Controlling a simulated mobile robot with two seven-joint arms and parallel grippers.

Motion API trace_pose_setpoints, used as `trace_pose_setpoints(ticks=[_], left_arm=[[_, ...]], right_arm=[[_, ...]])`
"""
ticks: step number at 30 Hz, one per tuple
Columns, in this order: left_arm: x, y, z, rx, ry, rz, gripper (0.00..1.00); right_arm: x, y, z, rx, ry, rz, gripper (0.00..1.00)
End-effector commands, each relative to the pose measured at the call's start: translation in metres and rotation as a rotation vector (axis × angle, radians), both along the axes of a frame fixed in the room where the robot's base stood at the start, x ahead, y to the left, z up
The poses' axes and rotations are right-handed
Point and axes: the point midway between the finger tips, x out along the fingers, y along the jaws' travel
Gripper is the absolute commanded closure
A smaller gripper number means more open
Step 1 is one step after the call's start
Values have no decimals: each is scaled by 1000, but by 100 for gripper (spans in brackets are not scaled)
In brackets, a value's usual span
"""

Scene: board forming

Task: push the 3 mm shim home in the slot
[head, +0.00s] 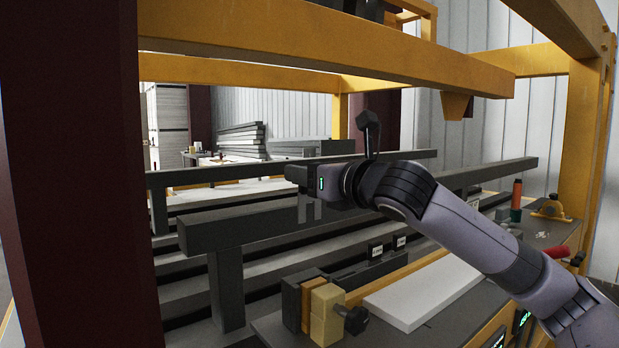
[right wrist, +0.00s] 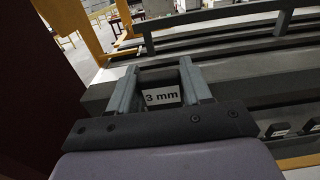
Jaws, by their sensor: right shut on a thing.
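My right gripper (head: 300,178) reaches in from the right in the head view, above the dark beam. It is shut on the 3 mm shim, whose grey forked legs (head: 309,211) seem to hang below the jaws. In the right wrist view the shim's white "3 mm" label (right wrist: 162,96) shows between the two fingers of the right gripper (right wrist: 158,78). I cannot make out the slot, nor whether the shim touches anything. My left gripper is not in view.
A dark beam (head: 245,223) runs under the gripper. Yellow frame members (head: 320,40) cross overhead and a dark red post (head: 85,180) stands at left. A bench at lower right holds a white board (head: 425,292), a wooden block (head: 326,315) and small labelled black holders (head: 376,251).

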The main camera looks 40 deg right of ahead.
Motion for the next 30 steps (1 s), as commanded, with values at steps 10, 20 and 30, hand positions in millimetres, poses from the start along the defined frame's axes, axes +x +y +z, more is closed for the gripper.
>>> trace_pose_setpoints(ticks=[10, 20, 30], left_arm=[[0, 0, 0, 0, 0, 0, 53], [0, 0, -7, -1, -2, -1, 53], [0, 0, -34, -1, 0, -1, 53]], right_arm=[[0, 0, 1, 0, -2, 2, 82], [0, 0, -11, -1, -2, 0, 82], [0, 0, -46, -2, -1, 0, 82]])
